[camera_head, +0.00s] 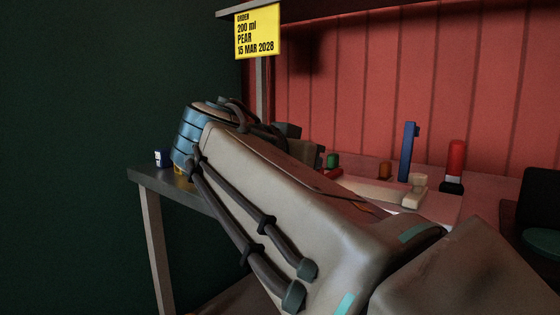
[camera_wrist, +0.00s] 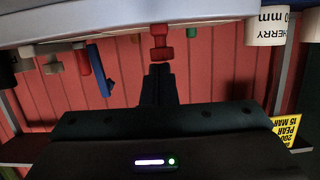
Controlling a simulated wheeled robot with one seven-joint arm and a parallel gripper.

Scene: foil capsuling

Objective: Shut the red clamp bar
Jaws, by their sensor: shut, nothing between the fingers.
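A red part (camera_wrist: 160,42), which I take to be the red clamp bar, hangs from the top in the upside-down wrist view, just beyond the fingertips. It looks short and blocky, seen nearly end-on, so its angle is hard to tell. In the head view a small red piece (camera_head: 333,173) shows beside my arm, and it seems to be the same part. My gripper (camera_wrist: 158,72) is shut and empty, its dark fingers pointing at the red part. I cannot tell whether they touch. In the head view my arm hides the fingertips and most of the clamp.
A blue upright bar (camera_head: 408,152) and a red-topped post (camera_head: 455,162) stand right of the clamp. Green (camera_head: 332,160) and orange (camera_head: 385,170) pieces sit nearby. A white labelled cylinder (camera_wrist: 267,26) is close on the right in the wrist view. A red panelled wall (camera_head: 430,70) is behind.

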